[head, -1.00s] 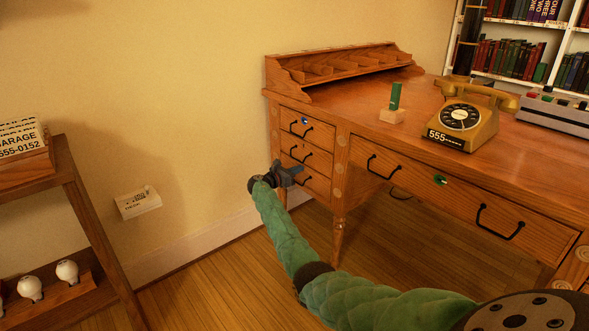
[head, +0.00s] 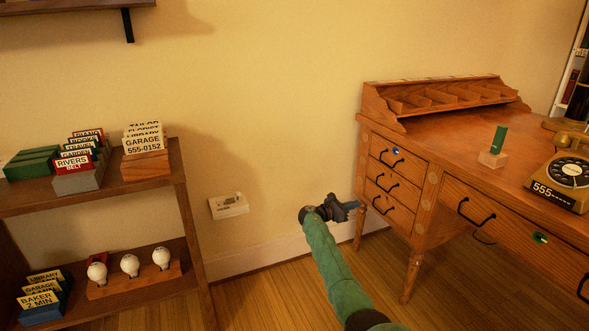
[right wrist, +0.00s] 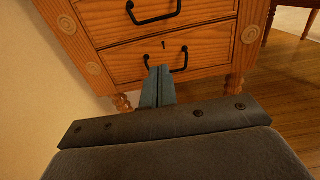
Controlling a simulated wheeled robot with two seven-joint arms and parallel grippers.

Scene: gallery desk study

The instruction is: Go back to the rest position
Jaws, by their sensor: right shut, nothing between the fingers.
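My right gripper (head: 345,210) is at the end of my green-sleeved arm, in front of the desk's left drawer stack in the head view. In the right wrist view its two fingers (right wrist: 158,86) are pressed together with nothing between them. They point toward the lower drawers (right wrist: 150,60), whose black handles show just beyond the fingertips. I cannot tell whether the tips touch the lowest handle. The wooden desk (head: 455,155) stands at the right, its drawers closed. My left gripper is not in view.
A shelf unit (head: 185,225) at the left holds card boxes and a rack of white bulbs (head: 130,265). A small white box (head: 229,206) is on the wall. A telephone (head: 565,172) and a green piece on a wooden block (head: 497,148) are on the desk. Floor between is open.

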